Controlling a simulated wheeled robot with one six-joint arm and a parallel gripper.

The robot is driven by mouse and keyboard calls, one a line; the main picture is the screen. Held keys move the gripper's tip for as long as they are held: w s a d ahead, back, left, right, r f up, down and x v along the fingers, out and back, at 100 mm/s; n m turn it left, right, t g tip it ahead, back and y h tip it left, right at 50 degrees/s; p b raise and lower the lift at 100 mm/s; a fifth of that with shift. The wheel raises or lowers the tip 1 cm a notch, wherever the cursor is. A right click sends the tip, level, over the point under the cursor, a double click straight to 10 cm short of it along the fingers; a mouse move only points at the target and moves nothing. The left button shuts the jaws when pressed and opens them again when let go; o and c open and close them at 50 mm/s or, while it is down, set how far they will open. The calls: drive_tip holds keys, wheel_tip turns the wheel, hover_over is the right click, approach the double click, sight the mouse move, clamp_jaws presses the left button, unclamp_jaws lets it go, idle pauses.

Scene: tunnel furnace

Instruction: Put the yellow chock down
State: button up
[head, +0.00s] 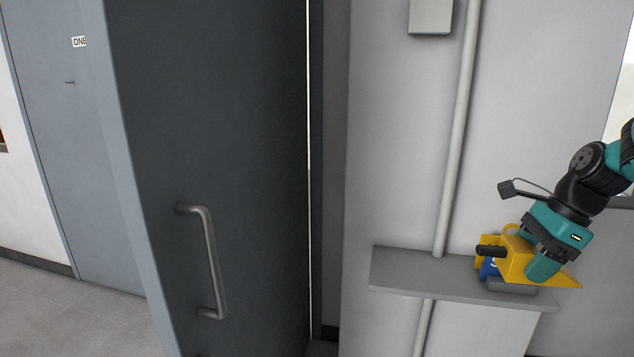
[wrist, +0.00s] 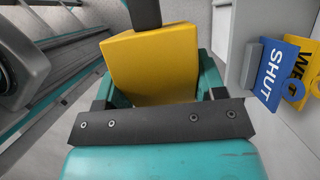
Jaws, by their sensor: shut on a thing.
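The yellow chock (head: 517,265) is a wedge with a dark bar on it. In the head view it is at the right, in front of or over the grey wall shelf (head: 405,272). My gripper (head: 538,254) is shut on it from the right, with teal fingers on its sides. In the wrist view the chock (wrist: 155,62) fills the space between the jaws. I cannot tell whether it touches the shelf; the arm and chock hide the shelf's right part.
A blue SHUT tag (wrist: 277,73) and a yellow WET tag (wrist: 300,72) show at the right of the wrist view. A grey pipe (head: 456,130) runs down the wall. A dark door with a handle (head: 211,260) stands left. The shelf's left part is clear.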

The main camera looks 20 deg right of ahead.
drive_tip(key=w+a+f+n+g+h, duration=0.2)
drive_tip(key=w+a+f+n+g, duration=0.1)
drive_tip(key=a+f+n, duration=0.7)
drive_tip(key=w+a+f+n+g+h, duration=0.2)
drive_tip(key=w+a+f+n, duration=0.3)
drive_tip(key=a+f+n, duration=0.5)
wheel_tip(320, 180, down, 6)
drive_tip(key=n+g, duration=0.1)
drive_tip(key=n, duration=0.3)
drive_tip(key=shift+w+a+r+g, duration=0.2)
drive_tip(key=shift+a+g, duration=0.05)
drive_tip(key=shift+g, duration=0.15)
